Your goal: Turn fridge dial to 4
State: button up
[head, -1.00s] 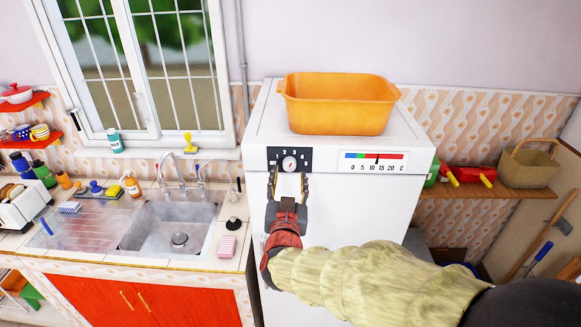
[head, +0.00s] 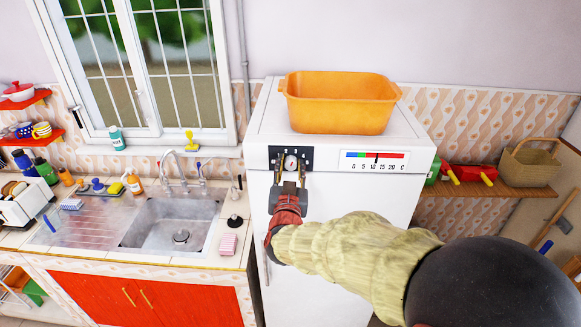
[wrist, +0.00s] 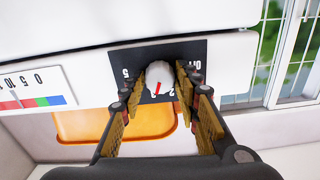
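The fridge dial (head: 290,162) is a round white knob on a black numbered plate, high on the white fridge's front. In the wrist view, which is upside down, the dial (wrist: 159,74) shows a red mark pointing roughly between 2 and 3; the 5 is at the left. My gripper (head: 290,178) is right in front of the dial. Its two fingers (wrist: 160,80) stand on either side of the knob, with a small gap visible at the left finger. The right finger is very near the knob; contact is unclear. The fingers hide part of the plate.
A thermometer strip (head: 376,161) is right of the dial. An orange tub (head: 340,104) stands on top of the fridge (head: 425,140). The sink counter (head: 100,262) is to the left, and a wooden shelf (head: 520,191) with a basket (head: 529,165) is to the right.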

jog(key=c, duration=0.6)
jog(key=shift+c, duration=0.5)
jog(key=shift+f+m+b, duration=0.1)
jog(key=shift+m+b, duration=0.3)
jog(key=shift+b, duration=0.4)
jog(key=m+b, duration=0.2)
jog(key=b, duration=0.2)
jog(key=shift+f+m+b, duration=0.15)
jog(key=shift+m+b, duration=0.2)
jog(key=shift+m, duration=0.05)
jog(key=m+b, duration=0.2)
jog(key=b, duration=0.2)
jog(key=shift+d+m, duration=0.1)
jog(key=shift+m, duration=0.3)
jog(key=shift+m+b, duration=0.7)
jog(key=shift+b, duration=0.1)
jog(key=shift+r, duration=0.2)
jog(key=o, duration=1.1)
